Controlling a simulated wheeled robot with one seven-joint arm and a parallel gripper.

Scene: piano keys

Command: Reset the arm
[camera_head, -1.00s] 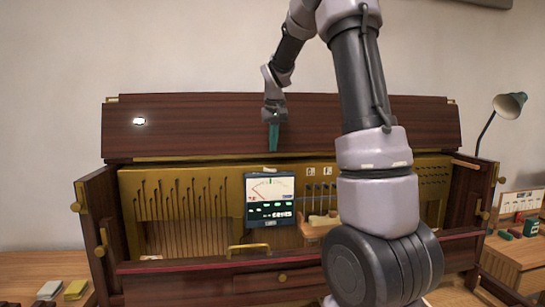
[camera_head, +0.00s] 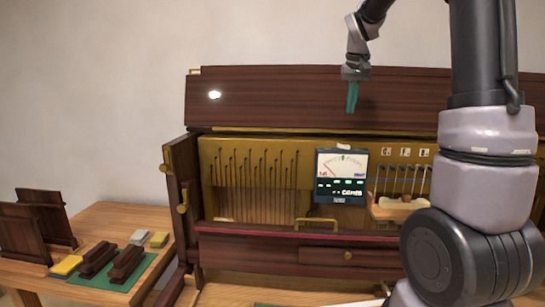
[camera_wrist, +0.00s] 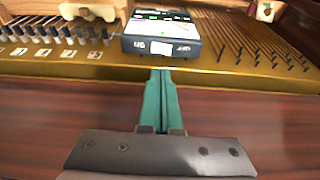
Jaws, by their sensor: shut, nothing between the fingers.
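My gripper (camera_head: 352,97) has teal fingers that are pressed together with nothing between them. In the head view it hangs fingers down in front of the raised dark wooden lid of the piano cabinet (camera_head: 290,100). In the wrist view the shut fingers (camera_wrist: 161,98) point toward the lower edge of the tuner device (camera_wrist: 160,38). The tuner device also shows in the head view (camera_head: 342,176), with a needle dial and green lights, standing against the brass plate below my gripper. My own arm covers the right part of the cabinet.
Strings and pins (camera_head: 255,175) fill the open cabinet, and a small wooden tray (camera_head: 398,208) sits right of the tuner. A side table (camera_head: 105,222) at left bears a green mat (camera_head: 118,276), dark blocks and a yellow sponge (camera_head: 66,266). The wall above is clear.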

